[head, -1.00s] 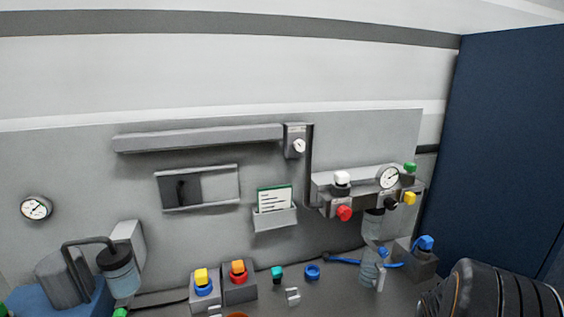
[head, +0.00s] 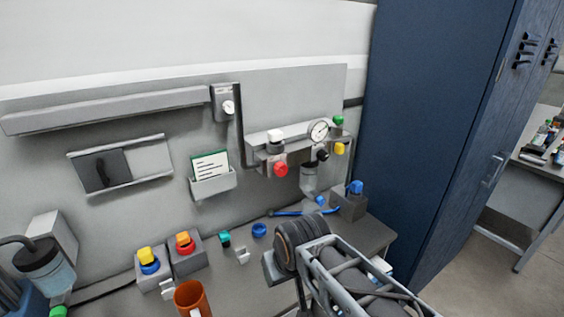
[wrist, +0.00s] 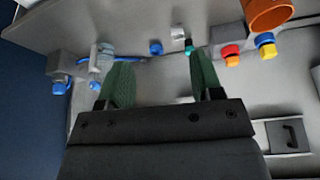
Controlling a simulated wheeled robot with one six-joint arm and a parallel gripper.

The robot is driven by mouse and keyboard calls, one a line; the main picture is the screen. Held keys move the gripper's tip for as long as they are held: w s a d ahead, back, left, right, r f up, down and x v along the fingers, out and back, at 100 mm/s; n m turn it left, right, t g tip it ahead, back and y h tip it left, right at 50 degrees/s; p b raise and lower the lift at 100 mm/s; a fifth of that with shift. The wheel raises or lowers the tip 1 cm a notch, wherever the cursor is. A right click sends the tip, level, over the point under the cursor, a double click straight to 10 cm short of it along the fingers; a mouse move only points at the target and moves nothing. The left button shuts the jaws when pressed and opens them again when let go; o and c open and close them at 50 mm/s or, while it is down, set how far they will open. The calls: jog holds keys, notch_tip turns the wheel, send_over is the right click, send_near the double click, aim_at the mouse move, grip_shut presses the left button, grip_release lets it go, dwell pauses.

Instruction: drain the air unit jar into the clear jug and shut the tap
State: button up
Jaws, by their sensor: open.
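The air unit (head: 290,145) is on the wall panel in the head view, with a round gauge, a red knob and coloured caps. Its clear jar (head: 308,178) hangs below, with a blue part (head: 320,200) near the jar's lower end, seemingly the tap. The clear jug (wrist: 105,50) seems to stand on the bench at the wrist view's upper left, partly cut by a finger. My gripper (wrist: 160,68) is open and empty, its two green fingers wide apart. The head view does not show the fingers.
A blue-capped block (head: 349,203) and a blue hose (head: 290,212) lie near the jar. A dark blue cabinet (head: 420,130) closes off the right side.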

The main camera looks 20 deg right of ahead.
dwell(0.3)
jog(key=n+t+y+b, duration=0.3)
jog(key=n+t+b, duration=1.4)
jog(key=n, duration=1.8)
send_near(323, 203)
jog(key=w+r+g+b, duration=0.1)
jog(key=w, duration=0.1)
jog(key=w+a+r+g+b, duration=0.1)
jog(key=w+b, duration=0.1)
jog(key=w, duration=0.1)
jog(key=w+r+g+b, duration=0.1)
jog(key=w, duration=0.2)
jog(key=shift+w+a+r+g, duration=0.2)
jog(key=shift+r+g, duration=0.1)
jog(key=shift+g, duration=0.1)
jog(key=shift+c, duration=0.2)
